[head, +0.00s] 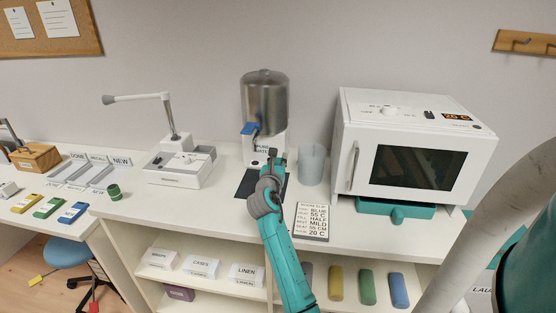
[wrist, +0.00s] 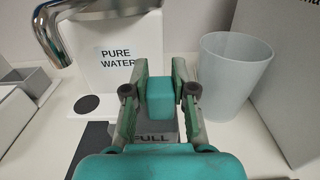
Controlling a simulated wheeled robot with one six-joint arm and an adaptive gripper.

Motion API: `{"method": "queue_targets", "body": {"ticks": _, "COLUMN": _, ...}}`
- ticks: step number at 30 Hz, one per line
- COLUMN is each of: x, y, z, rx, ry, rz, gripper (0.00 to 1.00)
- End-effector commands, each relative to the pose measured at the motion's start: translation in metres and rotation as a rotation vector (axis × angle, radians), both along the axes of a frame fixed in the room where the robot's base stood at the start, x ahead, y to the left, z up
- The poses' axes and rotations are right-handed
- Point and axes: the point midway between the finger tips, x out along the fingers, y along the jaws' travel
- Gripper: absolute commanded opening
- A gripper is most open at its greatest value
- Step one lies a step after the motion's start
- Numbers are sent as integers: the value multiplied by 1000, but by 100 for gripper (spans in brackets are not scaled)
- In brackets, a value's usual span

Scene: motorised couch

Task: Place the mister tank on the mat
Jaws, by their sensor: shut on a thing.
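My gripper (wrist: 160,95) is shut on the teal top of the mister tank (wrist: 159,97), which sits between the two fingers in the wrist view. Below the teal top is a grey body, partly hidden by my gripper, with the word FULL on it. In the head view my gripper (head: 271,160) is in front of the water dispenser and hides most of the tank. The dark mat (head: 246,187) lies on the counter under and around my gripper. It also shows at the lower left in the wrist view (wrist: 92,152). I cannot tell whether the tank touches it.
The PURE WATER dispenser (head: 265,100) stands behind my gripper. A pale grey cup (head: 312,165) stands close to the right. A printed card (head: 312,221) lies at the front. A white cabinet (head: 345,130) is farther right, and a white lamp unit (head: 178,170) is at left.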

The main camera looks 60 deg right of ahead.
Motion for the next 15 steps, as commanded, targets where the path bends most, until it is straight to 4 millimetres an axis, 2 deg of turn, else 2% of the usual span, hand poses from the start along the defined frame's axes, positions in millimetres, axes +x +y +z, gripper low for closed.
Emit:
{"method": "queue_targets", "body": {"ticks": 4, "x": 0, "y": 0, "z": -2, "rx": 0, "ry": 0, "rz": 0, "gripper": 0}}
{"method": "queue_targets", "body": {"ticks": 5, "x": 0, "y": 0, "z": -2, "rx": 0, "ry": 0, "rz": 0, "gripper": 33}}
{"method": "queue_targets", "body": {"ticks": 7, "x": 0, "y": 0, "z": -2, "rx": 0, "ry": 0, "rz": 0, "gripper": 50}}
{"method": "queue_targets", "body": {"ticks": 15, "x": 0, "y": 0, "z": -2, "rx": 0, "ry": 0, "rz": 0, "gripper": 51}}
